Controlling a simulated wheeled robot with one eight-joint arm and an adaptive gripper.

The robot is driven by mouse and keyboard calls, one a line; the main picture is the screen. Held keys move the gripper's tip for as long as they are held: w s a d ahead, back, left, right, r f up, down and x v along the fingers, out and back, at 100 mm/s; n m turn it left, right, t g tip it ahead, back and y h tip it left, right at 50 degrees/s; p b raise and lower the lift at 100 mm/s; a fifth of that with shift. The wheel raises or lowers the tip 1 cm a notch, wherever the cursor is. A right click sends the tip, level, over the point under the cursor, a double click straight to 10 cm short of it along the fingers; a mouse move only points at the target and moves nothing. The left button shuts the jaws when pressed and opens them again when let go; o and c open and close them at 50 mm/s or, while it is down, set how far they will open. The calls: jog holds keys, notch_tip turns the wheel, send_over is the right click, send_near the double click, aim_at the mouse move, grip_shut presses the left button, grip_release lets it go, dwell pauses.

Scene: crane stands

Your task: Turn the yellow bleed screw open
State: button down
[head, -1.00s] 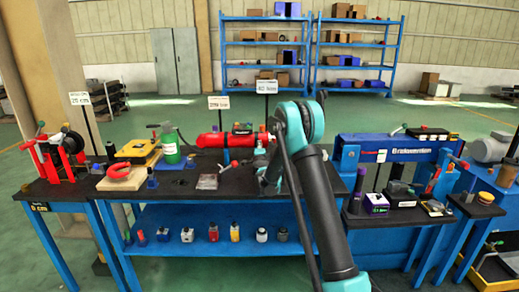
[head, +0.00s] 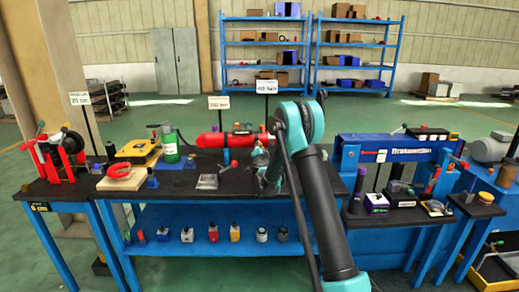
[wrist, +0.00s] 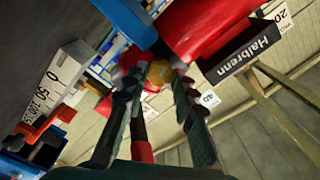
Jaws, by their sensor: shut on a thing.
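The yellow bleed screw (wrist: 159,73) shows in the wrist view as a small yellow-orange knob between the tips of my gripper (wrist: 155,80). The two toothed fingers reach it from either side and are shut on it. A large red body (wrist: 205,25) lies just beyond, above and to the right. The screw cannot be made out in the head view, where my arm hides part of that area.
A blue press frame (head: 390,147) is at right. Several small containers line the lower shelf (head: 160,218).

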dwell(0.3)
jog(key=c, duration=1.2)
grip_release()
jog(key=s, duration=1.2)
